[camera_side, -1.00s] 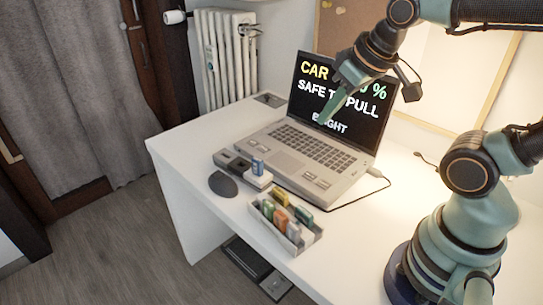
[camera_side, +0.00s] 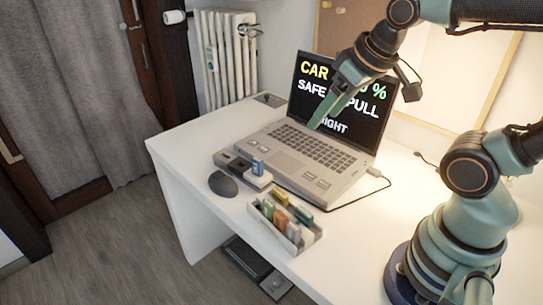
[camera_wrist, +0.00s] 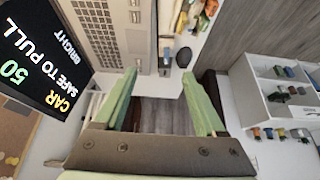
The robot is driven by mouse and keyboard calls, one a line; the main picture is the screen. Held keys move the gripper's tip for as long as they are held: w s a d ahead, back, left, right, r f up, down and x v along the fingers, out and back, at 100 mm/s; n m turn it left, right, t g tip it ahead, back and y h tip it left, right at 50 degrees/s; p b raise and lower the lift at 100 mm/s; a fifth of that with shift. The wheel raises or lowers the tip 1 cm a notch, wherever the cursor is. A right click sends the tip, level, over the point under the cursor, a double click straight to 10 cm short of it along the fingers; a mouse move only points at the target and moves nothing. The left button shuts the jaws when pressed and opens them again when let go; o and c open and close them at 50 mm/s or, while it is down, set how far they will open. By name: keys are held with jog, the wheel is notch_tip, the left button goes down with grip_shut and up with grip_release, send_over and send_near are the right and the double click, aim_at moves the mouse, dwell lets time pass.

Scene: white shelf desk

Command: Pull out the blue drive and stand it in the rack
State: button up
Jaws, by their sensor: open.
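The blue drive (camera_side: 257,166) stands upright in the light end of a small grey hub (camera_side: 235,162) beside the laptop's front left corner. In the wrist view a small blue spot that looks like the drive (camera_wrist: 167,53) shows beyond my fingertips. The rack (camera_side: 311,242) is a pale open tray nearer the desk's front edge, holding several coloured drives; part of it shows at the top of the wrist view. My gripper (camera_side: 322,122) is open and empty, in front of the laptop screen, well above and right of the blue drive. Its green fingers (camera_wrist: 158,76) are spread apart.
The laptop (camera_side: 300,160) is open; its screen reads "SAFE TO PULL", partly hidden by my gripper. A dark mouse (camera_side: 223,184) lies left of the rack. A cable runs from the laptop's right side. The desk's left end (camera_side: 185,150) is clear.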

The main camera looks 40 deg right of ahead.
jog(key=m+g, duration=0.6)
jog(key=m, duration=1.1)
send_over(257, 159)
notch_tip(257, 159, down, 9)
jog(key=f, duration=0.6)
jog(key=shift+s+d, duration=0.2)
jog(key=shift+s, duration=0.05)
jog(key=shift+w+a+f, duration=0.1)
jog(key=shift+f, duration=1.2)
jog(key=shift+w+a+f, duration=0.1)
jog(key=shift+f, duration=1.2)
grip_shut()
